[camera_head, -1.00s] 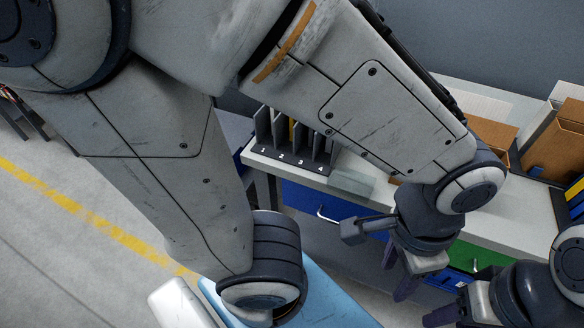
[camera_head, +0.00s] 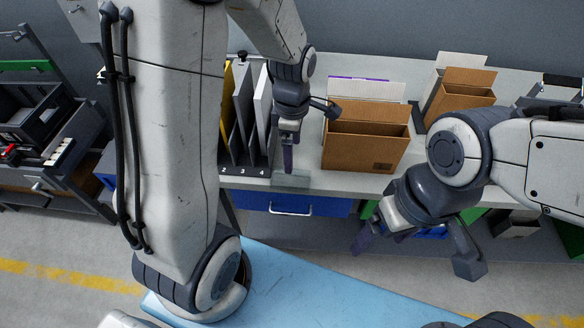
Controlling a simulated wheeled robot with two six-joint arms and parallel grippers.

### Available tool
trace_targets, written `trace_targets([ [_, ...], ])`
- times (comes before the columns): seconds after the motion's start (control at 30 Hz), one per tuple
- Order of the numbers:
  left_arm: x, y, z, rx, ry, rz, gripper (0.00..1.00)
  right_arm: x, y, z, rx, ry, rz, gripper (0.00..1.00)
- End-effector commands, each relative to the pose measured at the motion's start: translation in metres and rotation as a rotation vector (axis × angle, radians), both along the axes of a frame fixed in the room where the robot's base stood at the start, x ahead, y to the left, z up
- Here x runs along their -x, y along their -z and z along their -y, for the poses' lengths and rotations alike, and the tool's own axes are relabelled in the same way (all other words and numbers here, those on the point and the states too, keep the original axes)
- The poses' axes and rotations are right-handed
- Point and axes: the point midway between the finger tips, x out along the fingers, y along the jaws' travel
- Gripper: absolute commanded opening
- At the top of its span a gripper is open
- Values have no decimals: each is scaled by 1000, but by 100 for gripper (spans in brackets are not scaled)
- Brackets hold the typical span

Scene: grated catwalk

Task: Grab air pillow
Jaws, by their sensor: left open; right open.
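A pale, see-through pad that looks like the air pillow (camera_head: 291,179) lies at the front edge of the workbench, beside the numbered divider rack. My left gripper (camera_head: 288,168) points down directly above or behind it in the picture. Only one dark finger shows clearly, and I cannot tell whether it touches the pad. The gripper looks empty. My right gripper (camera_head: 368,240) is in front of the bench, lower and to the right, away from the pad. It is open, with nothing visible in it.
The divider rack (camera_head: 240,160) stands left of the pad. An open cardboard box (camera_head: 364,152) stands to its right, and another box (camera_head: 466,91) is farther back. A blue drawer (camera_head: 318,206) is under the bench. A light blue surface (camera_head: 300,285) lies in front.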

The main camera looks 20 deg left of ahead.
Motion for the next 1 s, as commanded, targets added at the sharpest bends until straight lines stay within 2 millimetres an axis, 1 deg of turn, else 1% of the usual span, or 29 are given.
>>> trace_targets([
  [0.1,-1,14,-4,-1,-44,-7,100,0,-2,0,0,0,0,84],
  [0.3,-1,44,-4,-1,-44,-5,100,0,-1,0,0,0,0,84],
  [0.53,1,61,-4,-1,-42,-5,100,0,-4,0,0,0,0,84],
  [0.7,4,85,-5,-1,-42,-7,100,0,-10,0,0,0,0,84],
  [0.8,3,98,-5,-1,-42,-5,100,0,-10,0,0,0,0,84],
  [0.9,3,104,-5,0,-41,-3,100,0,-10,0,0,0,0,84],
  [1.0,2,105,-5,-1,-41,-1,100,0,-10,0,0,0,0,84],
])
